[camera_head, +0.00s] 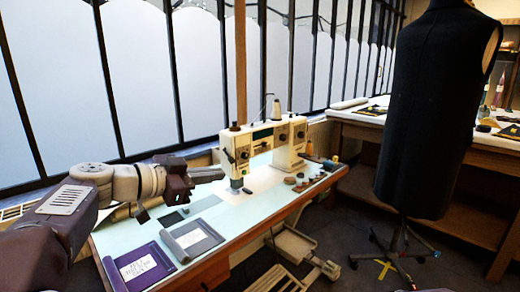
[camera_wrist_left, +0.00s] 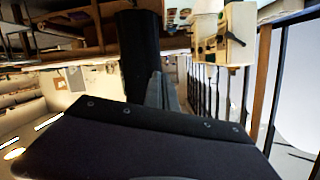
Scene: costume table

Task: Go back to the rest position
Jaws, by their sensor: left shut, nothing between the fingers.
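My left arm comes in from the left in the head view. Its gripper (camera_head: 208,174) is shut and empty, held above the table (camera_head: 225,222) to the left of the sewing machine (camera_head: 240,150). In the left wrist view, the closed fingers (camera_wrist_left: 162,92) show end-on past the dark gripper body, and the picture is turned upside down. The sewing machine also shows there at the top right (camera_wrist_left: 225,35). My right gripper is in neither view.
A purple folder (camera_head: 140,265) and a grey folder (camera_head: 192,240) lie at the table's near left end. Several small items lie right of the machine. A black dress form (camera_head: 430,110) stands on the right. Barred windows (camera_head: 130,75) line the back.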

